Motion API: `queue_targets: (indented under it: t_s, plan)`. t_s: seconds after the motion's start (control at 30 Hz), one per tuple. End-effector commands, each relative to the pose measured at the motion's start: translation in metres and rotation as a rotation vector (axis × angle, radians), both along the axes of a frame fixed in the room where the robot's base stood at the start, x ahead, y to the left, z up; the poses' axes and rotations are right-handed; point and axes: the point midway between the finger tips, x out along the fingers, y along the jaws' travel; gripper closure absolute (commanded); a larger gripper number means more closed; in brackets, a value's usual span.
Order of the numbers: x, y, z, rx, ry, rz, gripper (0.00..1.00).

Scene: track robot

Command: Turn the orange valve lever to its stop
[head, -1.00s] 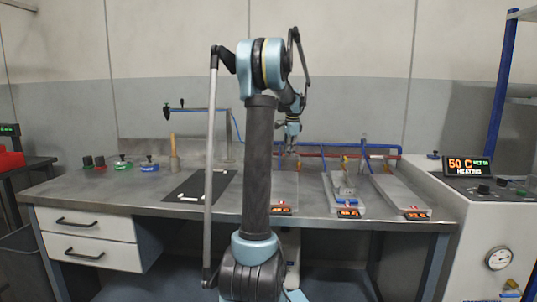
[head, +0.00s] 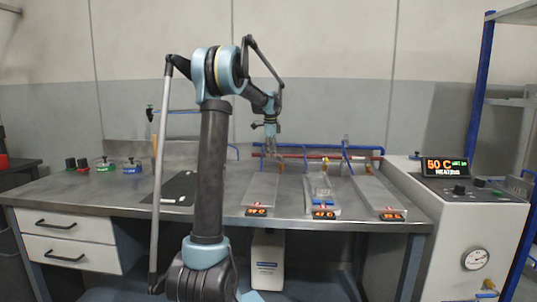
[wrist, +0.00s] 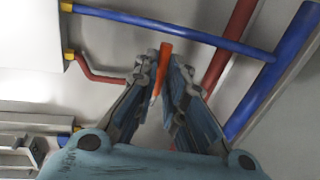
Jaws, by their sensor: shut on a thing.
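In the wrist view, the orange valve lever (wrist: 165,53) stands between the two fingers of my gripper (wrist: 167,72), its far end showing past the fingertips. My gripper is shut on the lever. In the head view, my gripper (head: 271,150) hangs over the back of the bench, above the left metal plate and close to the pipes. The lever is too small and too much covered there to make out clearly. The valve body under the lever is hidden.
Blue pipes (wrist: 185,32) and red pipes (wrist: 232,48) run close around the fingers. Several metal plates with orange readouts (head: 325,213) lie on the bench (head: 110,196). A white heating unit (head: 460,225) showing 50 C stands at the right.

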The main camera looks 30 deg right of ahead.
Motion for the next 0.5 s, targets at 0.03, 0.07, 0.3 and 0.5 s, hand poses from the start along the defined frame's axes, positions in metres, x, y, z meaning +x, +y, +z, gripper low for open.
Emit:
queue_targets:
  t_s: [0.03, 0.07, 0.3, 0.5]
  plan:
    - [0.0012, 0.0011, 0.0003, 0.001, -0.001, 0.002, 1.00]
    - [0.0012, 0.0011, 0.0003, 0.001, -0.001, 0.002, 1.00]
    - [0.0009, 0.0008, 0.0001, 0.001, -0.001, 0.002, 0.69]
    - [0.0001, 0.0002, 0.0001, 0.001, 0.000, 0.001, 0.69]
